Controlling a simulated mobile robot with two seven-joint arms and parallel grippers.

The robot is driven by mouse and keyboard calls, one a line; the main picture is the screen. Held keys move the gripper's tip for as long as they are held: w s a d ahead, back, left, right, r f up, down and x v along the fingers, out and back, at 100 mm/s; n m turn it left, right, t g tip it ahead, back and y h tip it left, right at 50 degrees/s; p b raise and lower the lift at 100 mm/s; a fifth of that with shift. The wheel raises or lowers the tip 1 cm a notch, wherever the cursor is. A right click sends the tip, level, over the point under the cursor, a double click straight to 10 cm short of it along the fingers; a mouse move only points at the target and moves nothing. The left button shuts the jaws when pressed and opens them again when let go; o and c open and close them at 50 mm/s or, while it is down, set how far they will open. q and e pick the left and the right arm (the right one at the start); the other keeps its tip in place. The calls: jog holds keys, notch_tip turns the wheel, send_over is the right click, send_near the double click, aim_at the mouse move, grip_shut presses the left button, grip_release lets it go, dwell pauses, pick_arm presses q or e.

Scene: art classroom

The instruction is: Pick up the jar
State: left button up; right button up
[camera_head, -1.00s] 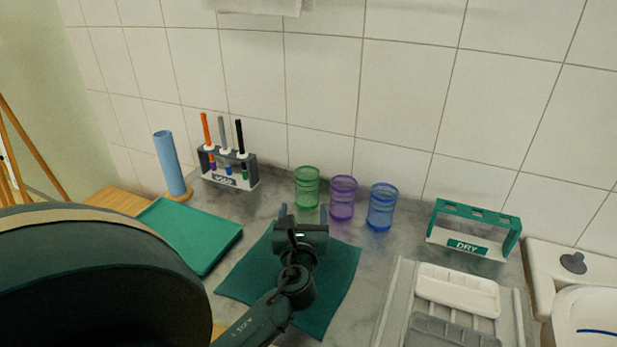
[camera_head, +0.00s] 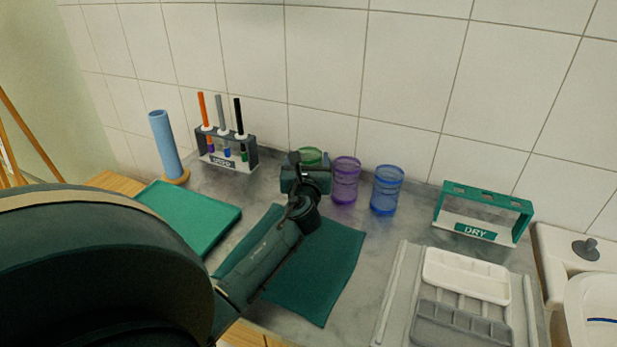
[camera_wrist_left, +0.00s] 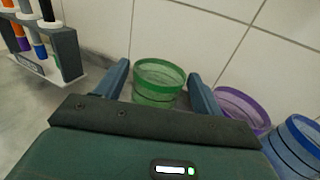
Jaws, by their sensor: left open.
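Three see-through jars stand in a row near the wall: a green jar (camera_head: 309,155), a purple jar (camera_head: 345,180) and a blue jar (camera_head: 386,190). My left gripper (camera_head: 306,168) is in front of the green jar and hides most of it in the head view. In the left wrist view the green jar (camera_wrist_left: 158,84) shows between the two spread fingers of the left gripper (camera_wrist_left: 160,85), with gaps on both sides. The purple jar (camera_wrist_left: 240,108) and blue jar (camera_wrist_left: 295,145) are right of the fingers. My right gripper is not in view.
A brush rack (camera_head: 227,154) and a blue roll (camera_head: 166,145) stand to the left. A green board (camera_head: 190,215) and a dark green cloth (camera_head: 325,270) lie in front. A DRY rack (camera_head: 482,215), a palette tray (camera_head: 466,274) and a sink (camera_head: 590,300) are at right.

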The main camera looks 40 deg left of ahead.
aim_at(312, 156)
pick_arm(q)
jog(key=shift+b+x, duration=0.4)
jog(key=shift+x, duration=0.95)
jog(key=shift+c, duration=0.5)
jog(key=c, duration=0.9)
